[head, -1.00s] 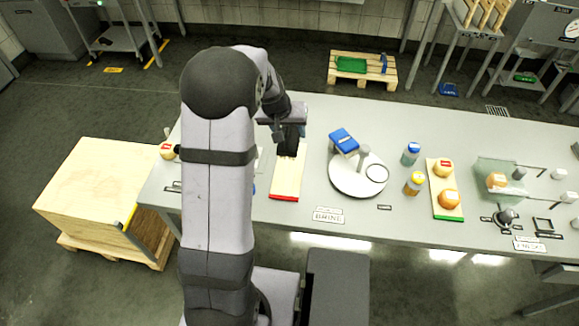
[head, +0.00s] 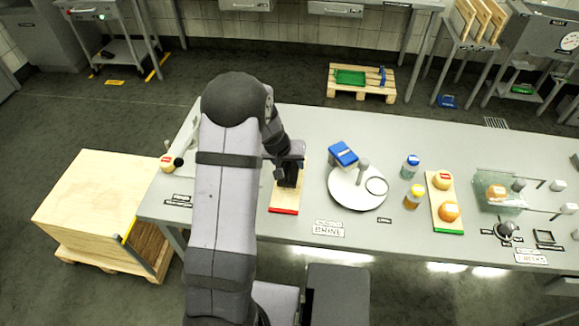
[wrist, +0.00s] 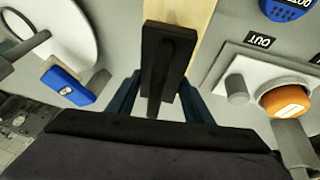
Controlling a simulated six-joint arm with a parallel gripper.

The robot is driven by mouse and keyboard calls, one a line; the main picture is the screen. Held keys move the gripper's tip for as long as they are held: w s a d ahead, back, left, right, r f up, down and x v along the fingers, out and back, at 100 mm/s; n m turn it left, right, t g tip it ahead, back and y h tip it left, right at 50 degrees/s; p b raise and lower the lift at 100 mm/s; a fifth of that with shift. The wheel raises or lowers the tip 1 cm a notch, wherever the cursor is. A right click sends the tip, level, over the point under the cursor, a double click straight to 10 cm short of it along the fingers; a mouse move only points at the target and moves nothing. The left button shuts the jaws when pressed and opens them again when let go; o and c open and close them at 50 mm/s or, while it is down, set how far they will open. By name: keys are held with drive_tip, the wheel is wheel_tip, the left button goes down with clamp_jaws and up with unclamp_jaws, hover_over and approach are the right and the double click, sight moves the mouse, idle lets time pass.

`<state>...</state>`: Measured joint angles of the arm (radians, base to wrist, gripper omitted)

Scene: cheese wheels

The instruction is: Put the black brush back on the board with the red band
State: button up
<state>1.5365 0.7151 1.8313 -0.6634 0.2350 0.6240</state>
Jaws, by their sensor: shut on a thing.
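My gripper (head: 288,172) is over the board with the red band (head: 284,210), on the left part of the table. The board is pale wood with a red strip at its near end. In the wrist view my gripper (wrist: 160,104) is shut on the black brush (wrist: 168,58), its blue fingers on either side. The pale board (wrist: 185,12) shows behind the brush. In the head view the arm and gripper cover much of the brush and the board's far part. I cannot tell whether the brush touches the board.
A white round turntable (head: 345,192) with a blue-topped block (head: 343,154) stands right of the board. Two bottles (head: 411,166) and a green-ended board (head: 448,229) with cheese wheels are farther right. A BRINE sign (head: 328,229) lies near the front edge. A cheese wheel (head: 166,162) is at left.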

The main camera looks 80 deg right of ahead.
drive_tip(key=shift+f, duration=0.8)
drive_tip(key=shift+f+b, duration=0.2)
drive_tip(key=shift+b, duration=0.1)
drive_tip(key=o, duration=1)
drive_tip(key=shift+r, duration=0.1)
drive_tip(key=shift+r+p, duration=0.15)
drive_tip(key=shift+p, duration=0.15)
drive_tip(key=b+v, duration=0.1)
drive_tip(key=v, duration=1.1)
